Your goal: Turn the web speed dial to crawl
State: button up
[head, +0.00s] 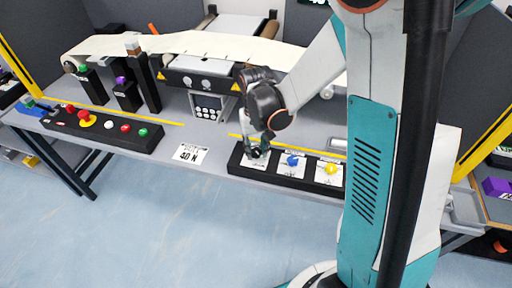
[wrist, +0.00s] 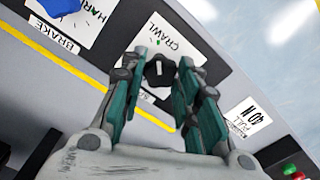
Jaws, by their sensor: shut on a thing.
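The black web speed dial (wrist: 159,72) sits on a white plate (wrist: 178,38) that reads CRAWL along one edge. A short white mark shows on the dial's face. My gripper (wrist: 157,76) is shut on the dial, one finger on each side of it. In the head view my gripper (head: 257,151) is at the left plate of the black dial panel (head: 237,165), and it largely hides the dial there. The rest of the plate's lettering is partly covered by my fingers.
A blue dial (head: 292,160), marked BRAKE in the wrist view, and a yellow dial (head: 330,169) stand to the right on the panel. A "40 N" card (head: 189,153) lies left. A black button box (head: 105,134) is farther left. The conveyor web (head: 190,42) runs behind.

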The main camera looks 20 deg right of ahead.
aim_at(256, 151)
jog(key=o, duration=1.1)
jog(key=shift+c, duration=0.2)
notch_tip(256, 151, up, 12)
dwell(0.3)
jog(key=s+r+n+t, duration=0.1)
jog(key=s+r+t, duration=0.2)
jog(key=s, duration=0.4)
jog(key=s+r+t, duration=0.4)
jog(key=s, duration=0.4)
jog(key=shift+s+a+n, duration=0.15)
jog(key=shift+a+n, duration=0.05)
jog(key=shift+n, duration=0.2)
